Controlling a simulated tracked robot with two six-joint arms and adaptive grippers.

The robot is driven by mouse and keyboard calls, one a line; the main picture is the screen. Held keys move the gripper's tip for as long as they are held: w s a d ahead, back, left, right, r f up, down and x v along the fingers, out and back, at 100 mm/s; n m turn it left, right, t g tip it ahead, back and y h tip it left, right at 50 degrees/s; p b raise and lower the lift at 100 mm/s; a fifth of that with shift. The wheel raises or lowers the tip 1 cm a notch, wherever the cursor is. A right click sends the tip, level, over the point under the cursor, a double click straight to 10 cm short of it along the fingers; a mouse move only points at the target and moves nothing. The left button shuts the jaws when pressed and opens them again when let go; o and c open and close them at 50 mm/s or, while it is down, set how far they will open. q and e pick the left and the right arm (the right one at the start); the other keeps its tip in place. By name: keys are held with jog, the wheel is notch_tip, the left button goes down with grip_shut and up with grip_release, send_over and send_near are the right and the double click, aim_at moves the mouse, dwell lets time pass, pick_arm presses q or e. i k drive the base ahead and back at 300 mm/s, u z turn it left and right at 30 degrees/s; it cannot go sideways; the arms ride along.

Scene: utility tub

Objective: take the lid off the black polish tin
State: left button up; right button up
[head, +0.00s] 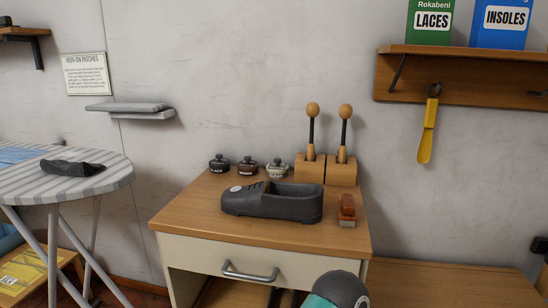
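The black polish tin (219,165) stands upright at the back left of the wooden cabinet top (190,217). It is small and dark, with a knobbed lid on it and a light label on its front. Neither of my grippers is in view. A rounded dark and teal part of my own arm shows at the bottom edge, in front of the cabinet, well away from the tin.
A brown tin (247,167) and a pale-labelled tin (277,169) stand right of the black one. A dark shoe (272,203) lies in front of them. Two wooden-handled tools stand in wooden blocks (326,170). A brush (347,211) lies at the right edge.

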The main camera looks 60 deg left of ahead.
aim_at(218, 162)
jog(key=u, duration=0.1)
jog(key=k, duration=1.6)
jog(key=u, duration=1)
jog(key=i, duration=0.95)
jog(key=u, duration=0.15)
